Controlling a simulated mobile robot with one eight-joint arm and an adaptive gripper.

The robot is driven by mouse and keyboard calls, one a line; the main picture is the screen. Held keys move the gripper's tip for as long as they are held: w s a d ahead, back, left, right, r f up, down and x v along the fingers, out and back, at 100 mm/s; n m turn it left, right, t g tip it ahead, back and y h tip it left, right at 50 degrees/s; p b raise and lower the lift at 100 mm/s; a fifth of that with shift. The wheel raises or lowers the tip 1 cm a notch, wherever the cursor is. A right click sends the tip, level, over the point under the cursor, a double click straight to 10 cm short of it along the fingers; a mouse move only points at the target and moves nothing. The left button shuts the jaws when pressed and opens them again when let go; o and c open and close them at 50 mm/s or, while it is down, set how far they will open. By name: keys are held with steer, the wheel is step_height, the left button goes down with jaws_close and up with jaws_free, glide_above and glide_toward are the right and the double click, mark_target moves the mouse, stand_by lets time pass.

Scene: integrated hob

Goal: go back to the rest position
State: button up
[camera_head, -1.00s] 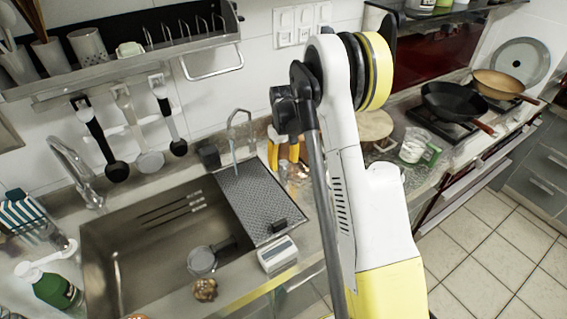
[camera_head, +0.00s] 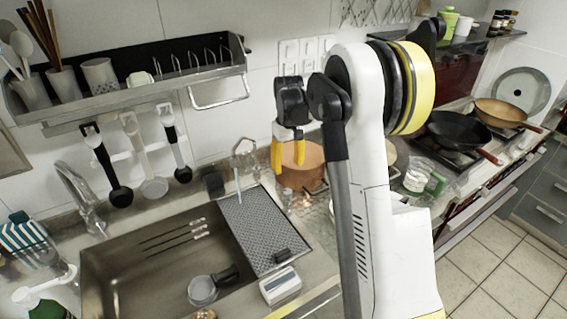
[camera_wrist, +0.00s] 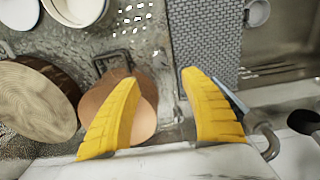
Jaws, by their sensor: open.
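My gripper (camera_head: 287,158) is raised over the counter at the back edge of the sink, in front of the tiled wall. Its two yellow fingers are apart with nothing between them. In the wrist view the open fingers (camera_wrist: 160,112) hang above the counter, with a copper-coloured pot (camera_wrist: 146,100) below and partly behind the left finger. In the head view the pot (camera_head: 306,168) stands on the counter just behind and right of the fingers.
The sink (camera_head: 130,270) lies at the front left, with a grey drain mat (camera_head: 262,228) across its right side. A wall rack (camera_head: 130,85) with hanging utensils is at the left. Pans, including a black one (camera_head: 455,130), stand on the hob at the right.

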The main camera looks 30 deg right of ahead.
steer(key=s+a+r+t, duration=0.3)
steer(key=s+a+r, duration=0.8)
steer(key=r, duration=0.1)
steer(key=s+a+t, duration=0.2)
steer(key=s+a, duration=0.1)
steer(key=s, duration=0.5)
steer(key=s+a+f+t, duration=0.1)
steer(key=s+a, duration=0.3)
steer(key=s, duration=0.4)
steer(key=shift+a+f+t, duration=0.15)
steer(key=shift+f+t, duration=0.15)
steer(key=shift+t, duration=0.3)
steer(key=shift+o, duration=0.5)
steer(key=shift+s, duration=0.1)
